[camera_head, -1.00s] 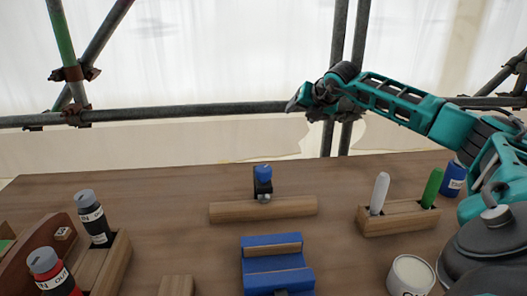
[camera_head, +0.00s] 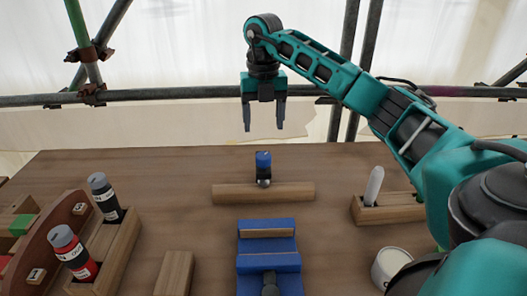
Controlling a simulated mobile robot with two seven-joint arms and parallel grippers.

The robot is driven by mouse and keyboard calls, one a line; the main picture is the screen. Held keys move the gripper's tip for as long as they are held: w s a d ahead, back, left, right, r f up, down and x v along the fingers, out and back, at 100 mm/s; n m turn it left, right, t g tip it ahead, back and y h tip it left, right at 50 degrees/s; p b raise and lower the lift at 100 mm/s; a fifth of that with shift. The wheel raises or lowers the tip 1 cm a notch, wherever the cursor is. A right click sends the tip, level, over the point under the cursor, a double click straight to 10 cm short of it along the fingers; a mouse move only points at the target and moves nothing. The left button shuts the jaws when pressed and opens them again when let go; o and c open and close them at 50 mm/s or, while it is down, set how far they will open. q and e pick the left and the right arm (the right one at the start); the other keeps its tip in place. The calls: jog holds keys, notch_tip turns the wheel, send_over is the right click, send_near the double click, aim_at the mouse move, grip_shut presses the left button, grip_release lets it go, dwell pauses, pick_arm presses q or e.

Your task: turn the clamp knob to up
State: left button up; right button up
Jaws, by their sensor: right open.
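The clamp knob (camera_head: 263,160) is blue on top with a dark body and a small silver part at its foot. It stands at the middle of a wooden bar (camera_head: 225,194) on the table. I cannot tell which way the knob is set. My right gripper (camera_head: 264,130) points straight down above and slightly behind the knob in the picture. Its two dark fingers are apart with nothing between them, and it does not touch the knob. My left gripper is not in view.
A blue vise-like block (camera_head: 266,245) stands in front of the bar. Bottles stand in a wooden rack (camera_head: 122,240) at the left. A wooden holder (camera_head: 398,212) with a white stick (camera_head: 374,185) and a white cup (camera_head: 388,262) are at the right. Scaffold poles (camera_head: 180,94) run behind the table (camera_head: 150,168).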

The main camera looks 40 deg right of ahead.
aim_at(264, 156)
notch_tip(264, 156, down, 9)
jog(key=shift+f, duration=0.1)
jog(key=shift+c, duration=0.4)
jog(key=c, duration=1)
jog(key=shift+n, duration=0.4)
